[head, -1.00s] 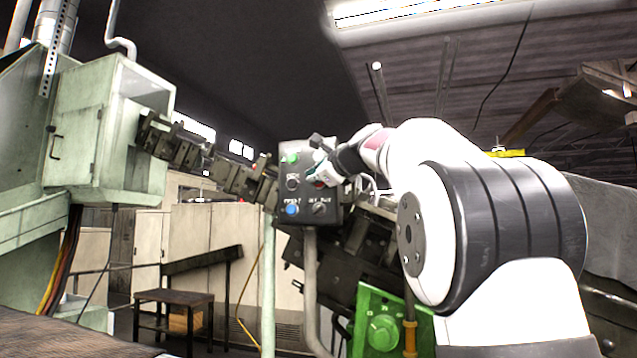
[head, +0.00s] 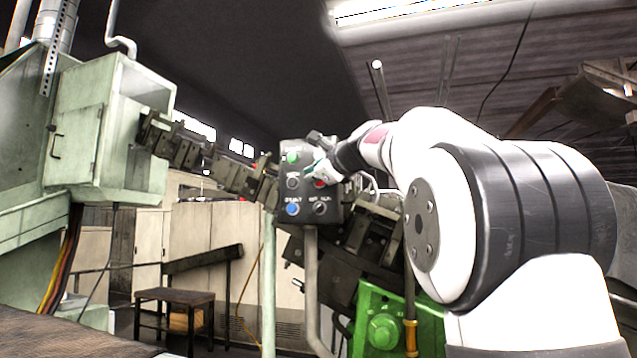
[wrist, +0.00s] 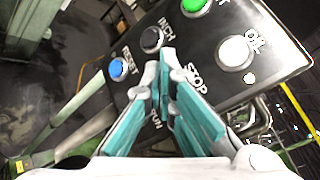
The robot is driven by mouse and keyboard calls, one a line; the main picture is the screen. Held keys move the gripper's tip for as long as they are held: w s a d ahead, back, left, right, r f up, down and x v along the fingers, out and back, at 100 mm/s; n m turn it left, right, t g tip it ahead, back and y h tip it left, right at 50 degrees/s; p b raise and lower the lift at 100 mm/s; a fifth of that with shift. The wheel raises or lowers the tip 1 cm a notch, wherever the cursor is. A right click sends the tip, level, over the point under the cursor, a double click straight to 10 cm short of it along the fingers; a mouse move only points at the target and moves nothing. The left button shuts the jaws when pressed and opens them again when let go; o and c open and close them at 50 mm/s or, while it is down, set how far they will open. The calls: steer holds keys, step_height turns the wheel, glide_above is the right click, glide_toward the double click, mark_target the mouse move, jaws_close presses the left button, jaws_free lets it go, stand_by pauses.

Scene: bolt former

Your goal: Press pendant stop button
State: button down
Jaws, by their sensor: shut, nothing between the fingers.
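The grey pendant (head: 308,232) stands on a post in the middle of the head view, its button face towards me. In the wrist view the pendant face (wrist: 187,42) fills the upper middle and is tilted. The STOP lettering (wrist: 197,78) shows just right of my shut, empty fingers (wrist: 169,62). The red button is hidden behind the fingers there. The fingertips are close over the panel; I cannot tell whether they touch it.
Other controls are a green button (wrist: 195,5), a black INCH knob (wrist: 152,39), a blue RESET button (wrist: 118,68) and a white OIL button (wrist: 234,52). Dark machine parts (head: 380,240) and a green housing (head: 385,320) lie behind the pendant. A small table (head: 175,297) stands left.

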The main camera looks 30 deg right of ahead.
steer(key=shift+s+a, duration=0.8)
steer(key=shift+a, duration=0.2)
steer(key=shift+s+a, duration=0.75)
steer(key=shift+a, duration=0.25)
steer(key=s+a+f+n+g+y, duration=0.2)
steer(key=s+a+f+n+g, duration=0.1)
steer(key=s+a+f+n, duration=0.7)
steer(key=s+a+f+n+g+y, duration=0.1)
steer(key=s+a+f+n+g, duration=0.35)
steer(key=f, duration=0.75)
steer(key=s+a+f+n+g, duration=0.2)
steer(key=s+f+n, duration=0.4)
steer(key=s+f, duration=0.4)
steer(key=s+a+f+n+g+h, duration=0.1)
steer(key=s+a+f+n+g, duration=0.1)
steer(key=s+f+n, duration=0.5)
step_height(320, 180, down, 3)
steer(key=s+a, duration=0.1)
steer(key=s, duration=0.1)
steer(key=shift+s+a+f, duration=0.2)
steer(key=shift+s+a, duration=0.15)
steer(key=shift+s, duration=0.05)
